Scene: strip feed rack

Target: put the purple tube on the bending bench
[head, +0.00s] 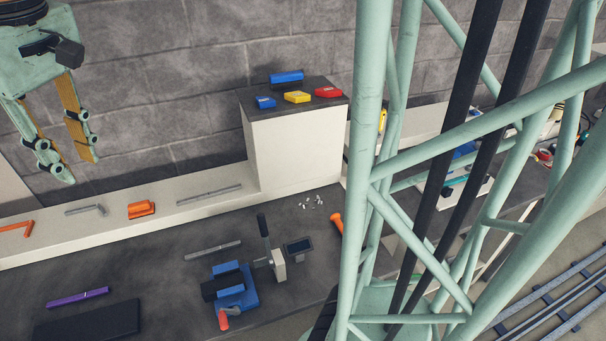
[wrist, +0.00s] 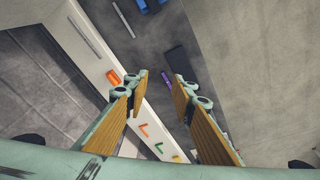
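The purple tube (head: 77,298) lies flat on the dark bench top at the lower left of the head view, just behind a black pad (head: 87,322). It also shows in the wrist view (wrist: 195,81), small and partly behind the right finger. The dark work surface (head: 160,276) carries it; I cannot tell for certain which part is the bending bench. A blue clamp-like fixture (head: 236,292) with a red-orange handle stands on this surface, right of the tube. My gripper (head: 77,168) is open and empty, high above the bench at the upper left; its fingers also show in the wrist view (wrist: 161,82).
A pale raised ledge (head: 110,227) behind the bench holds an orange block (head: 142,209), grey strips and an orange angle piece (head: 17,227). A black-handled lever (head: 265,238) stands upright beside the fixture. A white cabinet (head: 292,150) bears blue, yellow and red pieces.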

